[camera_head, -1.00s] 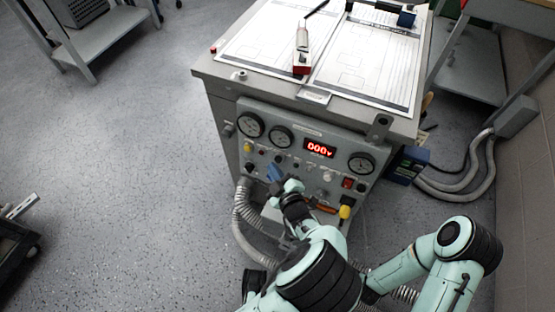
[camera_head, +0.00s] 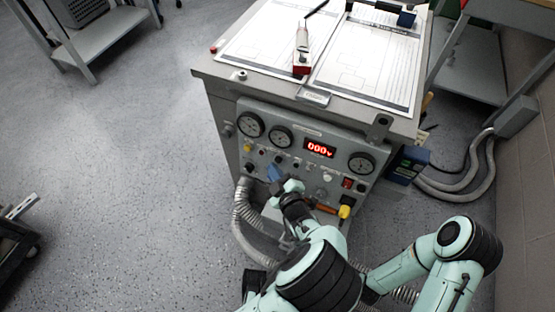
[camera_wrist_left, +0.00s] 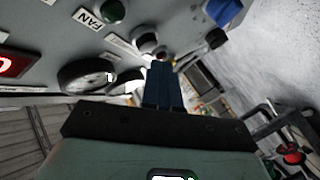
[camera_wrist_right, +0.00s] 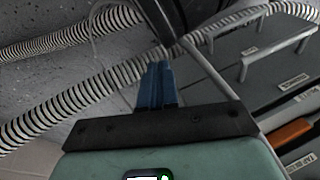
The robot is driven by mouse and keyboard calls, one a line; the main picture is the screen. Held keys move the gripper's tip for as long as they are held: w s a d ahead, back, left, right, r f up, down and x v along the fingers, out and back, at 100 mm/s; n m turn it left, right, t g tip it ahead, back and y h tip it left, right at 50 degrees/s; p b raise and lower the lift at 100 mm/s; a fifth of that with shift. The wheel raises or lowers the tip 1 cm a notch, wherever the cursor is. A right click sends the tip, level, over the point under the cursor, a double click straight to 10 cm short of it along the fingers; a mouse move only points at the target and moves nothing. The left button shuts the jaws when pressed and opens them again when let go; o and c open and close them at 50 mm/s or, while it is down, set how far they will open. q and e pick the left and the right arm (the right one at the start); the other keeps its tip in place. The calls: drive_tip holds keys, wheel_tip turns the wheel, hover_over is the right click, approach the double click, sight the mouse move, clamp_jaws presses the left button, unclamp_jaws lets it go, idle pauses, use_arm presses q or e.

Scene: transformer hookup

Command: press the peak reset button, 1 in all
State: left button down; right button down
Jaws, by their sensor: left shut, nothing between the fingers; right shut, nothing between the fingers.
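I cannot read which one is the peak reset button. My left gripper (camera_head: 274,172) is shut and empty, its blue fingertips close to the panel's lower left part. In the left wrist view, the left fingertips (camera_wrist_left: 162,66) point toward a round pale-rimmed control (camera_wrist_left: 147,41); contact cannot be told. A green button (camera_wrist_left: 113,11) sits beside a FAN label. My right gripper (camera_wrist_right: 157,68) is shut and empty near ribbed hoses; I cannot make it out in the head view.
Papers (camera_head: 368,60) and a red-and-white device (camera_head: 302,50) lie on the cabinet top. A ribbed hose (camera_head: 240,220) hangs at the cabinet's left. In the right wrist view, a dark surface has a metal handle (camera_wrist_right: 277,50) and an orange part (camera_wrist_right: 292,132). Floor at left is open.

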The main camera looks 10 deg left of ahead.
use_arm(q)
drive_tip(key=shift+w, duration=0.15)
drive_tip(key=shift+w+d, duration=0.1)
drive_tip(key=shift+w, duration=0.15)
drive_tip(key=shift+w+d+f, duration=0.1)
drive_tip(key=shift+w+f, duration=0.05)
drive_tip(key=shift+w, duration=0.25)
idle(0.9)
drive_tip(key=shift+s+a+p, duration=0.2)
drive_tip(key=shift+s+p, duration=0.2)
drive_tip(key=shift+s, duration=0.4)
drive_tip(key=s, duration=0.1)
drive_tip(key=s+a+p, duration=0.1)
drive_tip(key=s, duration=0.1)
drive_tip(key=s+r+p, duration=0.1)
drive_tip(key=shift+s+a+r, duration=0.1)
drive_tip(key=shift+s+a, duration=0.05)
drive_tip(key=shift+s, duration=0.25)
